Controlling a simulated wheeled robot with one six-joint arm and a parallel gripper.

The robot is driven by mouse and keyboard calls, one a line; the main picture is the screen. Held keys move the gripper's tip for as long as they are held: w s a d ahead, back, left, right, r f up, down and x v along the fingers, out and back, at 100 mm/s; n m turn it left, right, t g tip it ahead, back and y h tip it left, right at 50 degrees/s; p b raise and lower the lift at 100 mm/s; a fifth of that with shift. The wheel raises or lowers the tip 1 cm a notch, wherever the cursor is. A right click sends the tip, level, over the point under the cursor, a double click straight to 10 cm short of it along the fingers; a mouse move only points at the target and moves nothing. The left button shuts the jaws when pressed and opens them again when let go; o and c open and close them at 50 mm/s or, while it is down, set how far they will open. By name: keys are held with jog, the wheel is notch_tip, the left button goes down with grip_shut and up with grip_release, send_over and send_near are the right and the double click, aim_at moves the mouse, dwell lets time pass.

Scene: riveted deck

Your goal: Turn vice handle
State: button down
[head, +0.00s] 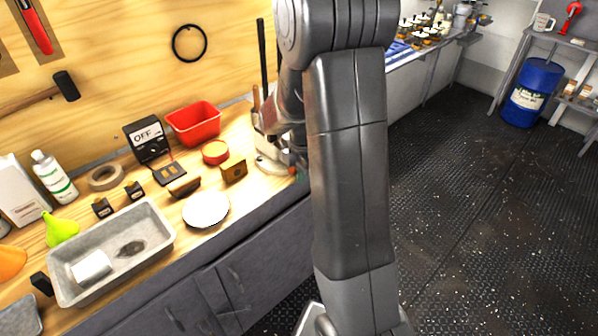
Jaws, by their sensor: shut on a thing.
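A grey vice (270,165) sits at the front edge of the wooden workbench, right of the red bin. My arm covers most of it from the right. My gripper (292,155) is at the vice, low behind my arm link, and only a small part of it shows. It is shut on the vice handle. The handle itself and the fingertips are hidden behind my arm, so I cannot tell the handle's angle.
Open dark floor lies right, with a blue barrel (532,92).

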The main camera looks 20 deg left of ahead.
notch_tip(320, 180, down, 10)
jog(key=n+t+h+b, duration=0.1)
jog(key=t+h+b, duration=0.3)
jog(key=t+b, duration=0.8)
jog(key=b, duration=2)
jog(key=shift+s+f+t+h, duration=0.15)
jog(key=shift+t+h, duration=0.15)
jog(key=shift+t, duration=0.1)
jog(key=shift+b, duration=0.3)
jog(key=c, duration=1.4)
grip_release()
jog(key=shift+a, duration=0.1)
jog(key=shift+c, duration=0.2)
jog(key=p+v, duration=0.3)
jog(key=v, duration=1)
jog(key=shift+s+p, duration=0.35)
